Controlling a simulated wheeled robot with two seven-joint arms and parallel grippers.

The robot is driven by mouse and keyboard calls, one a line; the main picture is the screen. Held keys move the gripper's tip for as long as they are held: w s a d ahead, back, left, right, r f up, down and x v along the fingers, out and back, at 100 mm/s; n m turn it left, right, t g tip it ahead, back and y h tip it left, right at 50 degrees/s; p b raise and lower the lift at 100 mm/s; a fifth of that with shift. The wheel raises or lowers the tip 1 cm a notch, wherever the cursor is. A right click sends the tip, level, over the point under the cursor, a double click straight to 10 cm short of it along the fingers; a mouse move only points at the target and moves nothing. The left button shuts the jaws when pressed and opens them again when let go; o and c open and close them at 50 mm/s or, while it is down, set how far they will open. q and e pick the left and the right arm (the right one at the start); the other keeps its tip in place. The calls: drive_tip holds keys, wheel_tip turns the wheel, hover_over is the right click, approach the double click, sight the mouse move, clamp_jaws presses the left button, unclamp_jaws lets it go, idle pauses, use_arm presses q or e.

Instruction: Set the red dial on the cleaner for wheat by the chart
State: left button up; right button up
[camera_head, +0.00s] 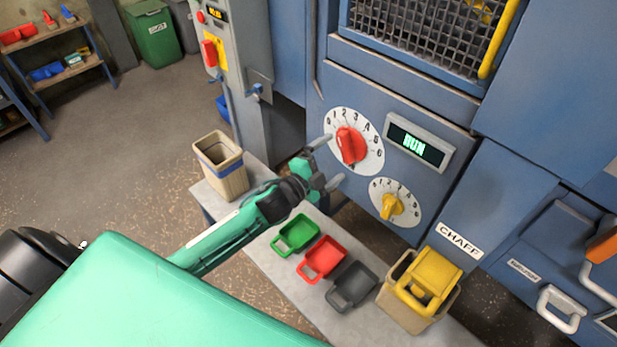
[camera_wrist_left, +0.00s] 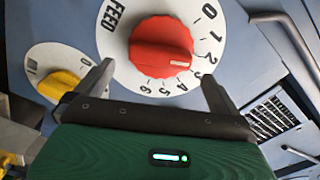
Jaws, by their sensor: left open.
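The red dial (camera_head: 351,146) sits on a white numbered plate on the blue machine panel. In the left wrist view the red dial (camera_wrist_left: 161,47) fills the upper middle, on a plate marked FEED. Its white mark faces the side of the 2 and 3; I cannot tell which it meets. My left gripper (camera_head: 328,163) is open in front of the panel, just left of the dial. In the wrist view its fingers (camera_wrist_left: 155,85) are apart below the dial, with nothing between them. My right gripper is not in view. I see no chart.
A yellow dial (camera_head: 391,207) is below right of the red one. A green display (camera_head: 416,143) reads RUN. A bench (camera_head: 267,262) holds green, red and dark scoops, a tan bin (camera_head: 221,165), and a tan bin with a yellow scoop (camera_head: 428,281). A CHAFF label (camera_head: 459,239) is nearby.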

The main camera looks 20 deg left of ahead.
use_arm(q)
drive_tip(key=b+v, duration=0.1)
drive_tip(key=v, duration=0.8)
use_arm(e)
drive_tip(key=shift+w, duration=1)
